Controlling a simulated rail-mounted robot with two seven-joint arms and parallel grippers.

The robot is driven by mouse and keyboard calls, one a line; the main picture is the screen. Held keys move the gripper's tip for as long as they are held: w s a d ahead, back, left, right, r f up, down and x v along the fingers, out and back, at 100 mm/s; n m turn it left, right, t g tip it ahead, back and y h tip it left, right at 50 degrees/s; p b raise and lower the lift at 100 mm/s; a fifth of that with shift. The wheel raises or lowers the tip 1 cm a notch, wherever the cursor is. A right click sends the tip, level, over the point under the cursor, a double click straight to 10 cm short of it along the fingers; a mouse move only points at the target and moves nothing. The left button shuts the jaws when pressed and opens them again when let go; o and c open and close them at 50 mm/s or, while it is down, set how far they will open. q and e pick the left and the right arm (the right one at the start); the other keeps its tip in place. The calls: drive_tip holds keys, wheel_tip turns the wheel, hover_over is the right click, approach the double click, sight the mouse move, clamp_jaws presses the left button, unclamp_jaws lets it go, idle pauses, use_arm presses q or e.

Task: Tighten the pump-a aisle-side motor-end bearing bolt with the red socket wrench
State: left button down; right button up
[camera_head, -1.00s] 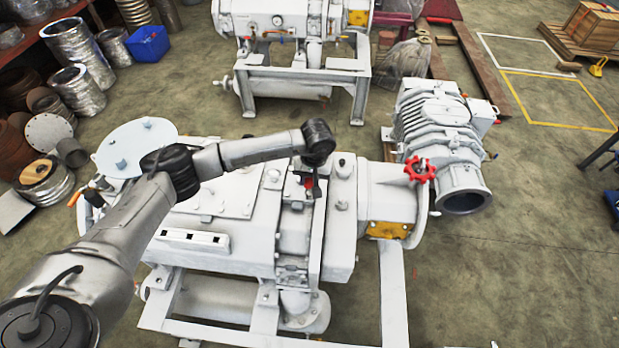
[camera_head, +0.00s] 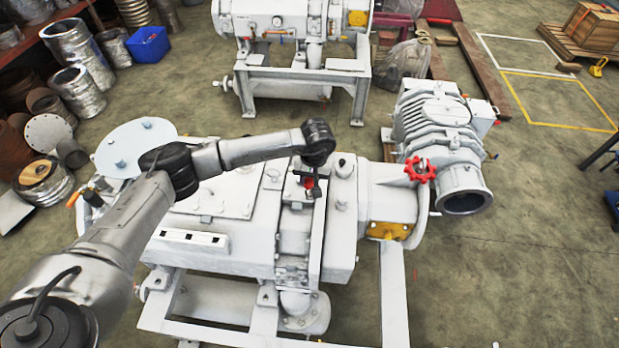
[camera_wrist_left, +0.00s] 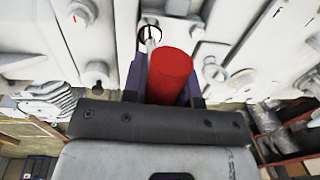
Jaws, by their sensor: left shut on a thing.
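The white pump (camera_head: 340,255) in the foreground stands on a white frame. My left arm reaches over it from the left. My left gripper (camera_head: 308,188) points down at the motor-end part of the pump, mostly hidden under the wrist. It is shut on the red socket wrench (camera_head: 309,183), of which only a small red spot shows in the head view. In the left wrist view the red handle (camera_wrist_left: 169,76) sits between the dark fingers, with a metal shaft beyond it reaching to the pump. The bolt under the socket cannot be made out. My right gripper is not in view.
A red handwheel (camera_head: 420,170) stands at the pump's right end. A second pump (camera_head: 290,50) stands behind, and a ribbed blower (camera_head: 435,125) stands to the right. A blue bin (camera_head: 148,44) and metal ducts are at the left.

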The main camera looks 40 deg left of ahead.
use_arm(q)
drive_tip(key=shift+f+b, duration=0.55)
drive_tip(key=shift+f, duration=0.1)
idle(0.5)
drive_tip(key=shift+a+f+m+b, duration=0.1)
drive_tip(key=shift+f+m+b, duration=0.05)
drive_tip(key=shift+m+b, duration=0.75)
drive_tip(key=m+b, duration=0.1)
drive_tip(key=m, duration=0.2)
drive_tip(key=m+b, duration=0.1)
drive_tip(key=m, duration=0.1)
drive_tip(key=shift+a+f+m+t+b, duration=0.1)
drive_tip(key=shift+a+m+t+b, duration=0.1)
drive_tip(key=shift+m+t+b, duration=0.2)
drive_tip(key=m+b, duration=0.1)
drive_tip(key=m, duration=0.2)
drive_tip(key=shift+a, duration=0.15)
drive_tip(key=shift+w, duration=0.1)
drive_tip(key=shift+n, duration=0.5)
